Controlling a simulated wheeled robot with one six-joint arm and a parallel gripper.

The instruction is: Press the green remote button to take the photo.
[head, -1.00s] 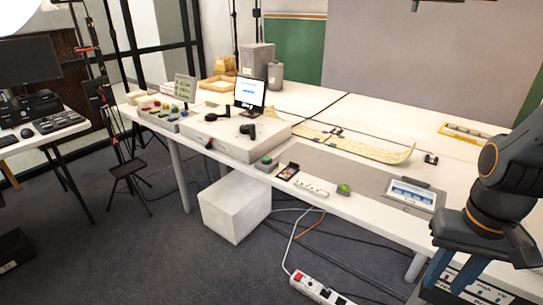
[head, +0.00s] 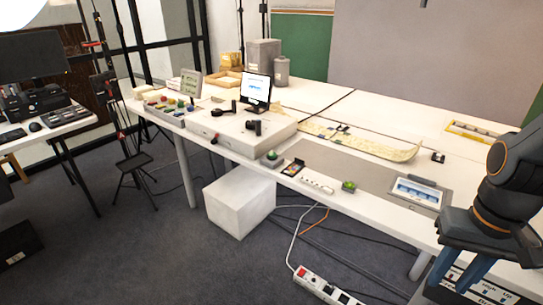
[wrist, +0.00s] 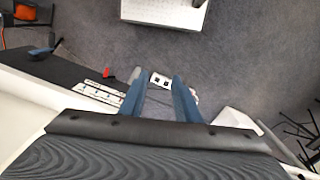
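A small green button (head: 348,186) sits near the front edge of the white table (head: 395,233), right of a white socket strip. A second green-topped device (head: 271,158) sits further left along the same edge. I cannot tell from their look which is the remote. My gripper (head: 452,278) is at the lower right of the head view, apart from both. In the wrist view my gripper (wrist: 160,88) has its two blue fingers spread with a gap and nothing held between them. It points down toward the floor; neither green button can be made out there.
A white box (head: 240,200) stands on the floor under the table. A power strip (head: 325,287) and cables lie on the floor. A tablet (head: 257,88), a white socket strip (head: 317,185), a small screen device (head: 416,193) and a colored button panel (head: 172,106) are on the table.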

